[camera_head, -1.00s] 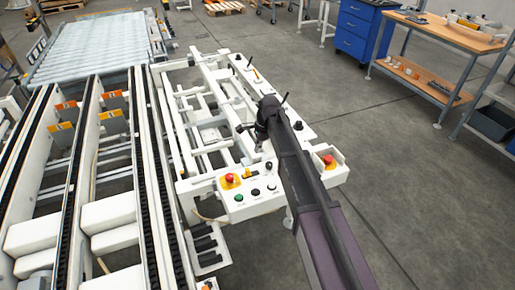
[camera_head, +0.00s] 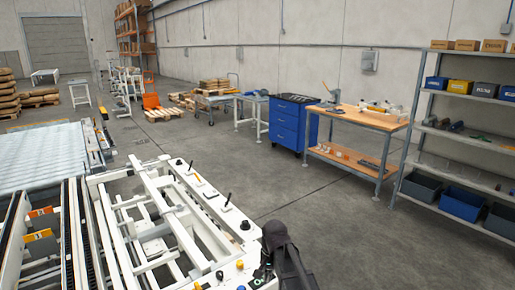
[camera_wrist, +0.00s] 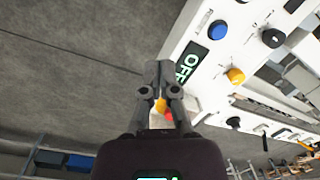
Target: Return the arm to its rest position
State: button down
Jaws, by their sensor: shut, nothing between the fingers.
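My gripper (camera_wrist: 158,72) is shut and empty in the wrist view, its two dark fingers together at the tips. A yellow and red control shows through the gap between its lower links, beyond the gripper. The white control panel (camera_wrist: 208,75) lies to its right, with a blue button (camera_wrist: 217,30), a yellow button (camera_wrist: 236,75) and a black knob (camera_wrist: 272,38). In the head view my dark arm is low in the picture, at the near right end of the white machine frame (camera_head: 110,230). The fingertips are hard to make out there.
A black lever and knob (camera_head: 245,225) stand on the frame close to my arm. Open grey floor (camera_head: 330,235) lies to the right. Beyond it are a blue drawer cabinet (camera_head: 290,125), a wooden workbench (camera_head: 365,118) and a shelf with bins (camera_head: 470,137).

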jog(key=s+d+n+h, duration=0.1)
jog(key=s+d+n, duration=0.3)
jog(key=s+d, duration=0.7)
jog(key=d, duration=0.2)
jog(key=shift+d+r+n+p, duration=0.3)
jog(key=shift+d+n, duration=0.1)
dwell(1.4)
